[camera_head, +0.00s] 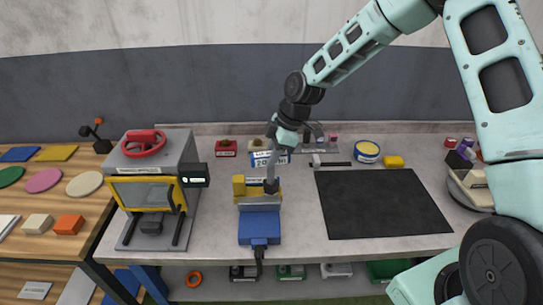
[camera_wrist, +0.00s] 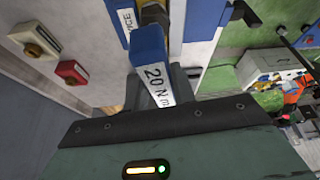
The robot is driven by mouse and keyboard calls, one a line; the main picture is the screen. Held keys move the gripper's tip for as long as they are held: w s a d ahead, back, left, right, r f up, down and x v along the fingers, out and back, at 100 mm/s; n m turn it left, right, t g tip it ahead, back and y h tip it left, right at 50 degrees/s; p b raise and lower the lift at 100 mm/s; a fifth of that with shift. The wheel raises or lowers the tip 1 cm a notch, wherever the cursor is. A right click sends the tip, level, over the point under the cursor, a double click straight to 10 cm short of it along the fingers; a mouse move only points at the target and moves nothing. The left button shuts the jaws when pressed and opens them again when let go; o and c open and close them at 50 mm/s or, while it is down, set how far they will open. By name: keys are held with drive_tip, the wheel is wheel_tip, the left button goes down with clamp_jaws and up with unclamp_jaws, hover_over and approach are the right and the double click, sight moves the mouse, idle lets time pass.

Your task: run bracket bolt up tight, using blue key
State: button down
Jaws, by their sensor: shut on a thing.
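The blue key (camera_wrist: 147,55), with a white label reading "20 N m", is between the jaws of my gripper (camera_wrist: 158,90) in the wrist view. My gripper is shut on it. In the head view my gripper (camera_head: 271,184) is low over the blue vice (camera_head: 259,228), beside a yellow block (camera_head: 239,186) that seems to be the bracket clamped there. In the wrist view a brass-yellow part (camera_wrist: 154,12) shows just past the key. The bracket bolt is hidden, and I cannot tell whether the key is seated on it.
A grey machine (camera_head: 152,170) with a red handwheel stands left of the vice. A dark mat (camera_head: 380,203) lies bare to the right. A round turntable (camera_head: 470,190) with objects is far right.

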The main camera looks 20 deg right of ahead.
drive_tip(key=shift+m+t+h+b, duration=0.15)
drive_tip(key=shift+m+t+b, duration=0.45)
drive_tip(key=shift+m, duration=0.6)
drive_tip(key=shift+m+t+h+b, duration=0.15)
drive_tip(key=shift+m+t+b, duration=0.4)
drive_tip(key=shift+m, duration=0.65)
drive_tip(key=shift+s+m+b, duration=0.1)
drive_tip(key=shift+m+b, duration=0.5)
drive_tip(key=shift+m, duration=0.3)
drive_tip(key=shift+m+t+h+b, duration=0.3)
drive_tip(key=shift+m+h, duration=0.1)
drive_tip(key=shift+m, duration=0.4)
drive_tip(key=shift+a+b, duration=0.1)
drive_tip(key=shift+b, duration=0.2)
drive_tip(key=shift+m, duration=0.5)
drive_tip(key=shift+m+t+h+b, duration=0.25)
drive_tip(key=shift+m+h+b, duration=0.05)
